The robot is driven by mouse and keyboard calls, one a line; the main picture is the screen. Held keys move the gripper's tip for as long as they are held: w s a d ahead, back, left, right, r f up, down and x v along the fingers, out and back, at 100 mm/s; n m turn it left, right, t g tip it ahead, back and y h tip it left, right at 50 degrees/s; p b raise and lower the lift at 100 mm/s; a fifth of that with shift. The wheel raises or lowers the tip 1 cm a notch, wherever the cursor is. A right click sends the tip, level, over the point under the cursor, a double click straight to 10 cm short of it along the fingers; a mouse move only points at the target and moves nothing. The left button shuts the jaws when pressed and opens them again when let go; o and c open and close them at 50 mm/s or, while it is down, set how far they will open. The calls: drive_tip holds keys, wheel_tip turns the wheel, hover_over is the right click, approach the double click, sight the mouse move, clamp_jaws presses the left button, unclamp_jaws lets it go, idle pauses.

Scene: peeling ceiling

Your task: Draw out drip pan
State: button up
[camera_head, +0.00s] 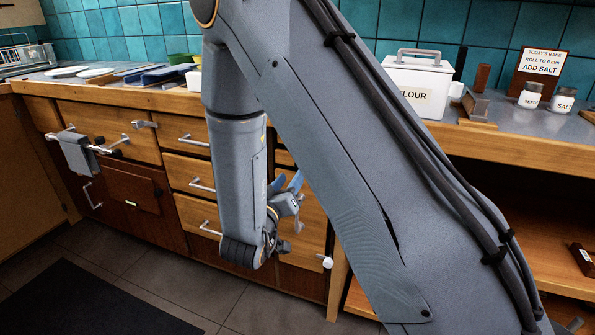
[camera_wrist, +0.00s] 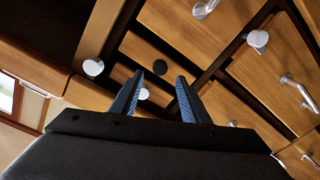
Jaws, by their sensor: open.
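No part is plainly recognisable as the drip pan; I cannot tell which front belongs to it. My gripper (camera_head: 287,182) is in front of the wooden cabinet, partly behind my own arm. In the wrist view my gripper (camera_wrist: 160,76) has its two blue-lined fingers spread with nothing held. I see no contact. A pale knob (camera_head: 326,261) also shows low on the cabinet in the head view.
Drawers with bar handles (camera_head: 203,186) line the cabinet left of my arm. A flour tin (camera_head: 415,88) and jars stand on the counter. The tiled floor (camera_head: 187,302) is clear around a dark mat (camera_head: 95,300).

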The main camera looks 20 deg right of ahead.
drive_tip(key=x, duration=0.6)
drive_tip(key=shift+w+d, duration=0.2)
drive_tip(key=shift+w, duration=0.05)
clamp_jaws()
